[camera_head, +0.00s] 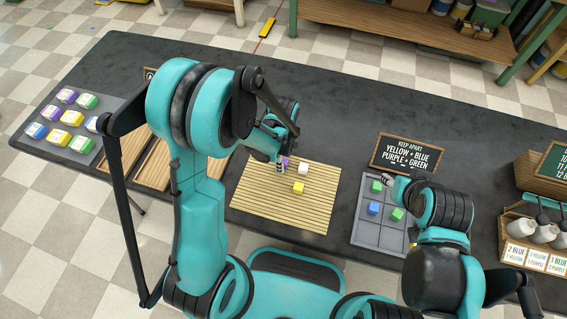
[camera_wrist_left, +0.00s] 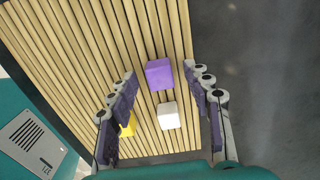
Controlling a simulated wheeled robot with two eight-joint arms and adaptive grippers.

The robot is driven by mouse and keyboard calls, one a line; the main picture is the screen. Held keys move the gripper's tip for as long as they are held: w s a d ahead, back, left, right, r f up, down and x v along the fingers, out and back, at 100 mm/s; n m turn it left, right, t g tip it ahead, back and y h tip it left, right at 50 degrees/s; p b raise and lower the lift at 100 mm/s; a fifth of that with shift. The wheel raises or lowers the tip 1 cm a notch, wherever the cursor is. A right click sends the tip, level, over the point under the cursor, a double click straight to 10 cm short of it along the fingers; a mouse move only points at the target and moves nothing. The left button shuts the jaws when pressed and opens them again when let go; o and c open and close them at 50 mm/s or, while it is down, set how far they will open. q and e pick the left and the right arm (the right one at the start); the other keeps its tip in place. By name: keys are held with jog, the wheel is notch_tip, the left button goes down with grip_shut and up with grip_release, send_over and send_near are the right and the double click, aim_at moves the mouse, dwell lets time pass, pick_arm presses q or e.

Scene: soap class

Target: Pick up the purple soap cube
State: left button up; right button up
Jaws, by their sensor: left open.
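The purple soap cube (camera_wrist_left: 159,74) lies on the slatted wooden mat (camera_wrist_left: 60,50). In the left wrist view it sits between and beyond the open fingers of my left gripper (camera_wrist_left: 164,92), not touching them. In the head view my left gripper (camera_head: 281,166) is over the far edge of the mat, and only a bit of the purple cube (camera_head: 286,161) shows beside it. A white cube (camera_wrist_left: 168,115) lies close to the purple one. A yellow cube (camera_wrist_left: 127,125) is partly hidden by a left gripper finger. My right arm is over the grey tray; its fingers are hard to make out.
The grey compartment tray (camera_head: 367,237) holds green and blue cubes. A sign (camera_head: 407,154) behind it reads "Keep apart: yellow + blue, purple + green". A panel of colored soaps (camera_head: 42,113) lies at the far left. Cups stand on a rack (camera_head: 536,257) at the right.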

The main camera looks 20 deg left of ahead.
pick_arm(q)
jog(key=c, duration=1)
jog(key=shift+r, duration=0.15)
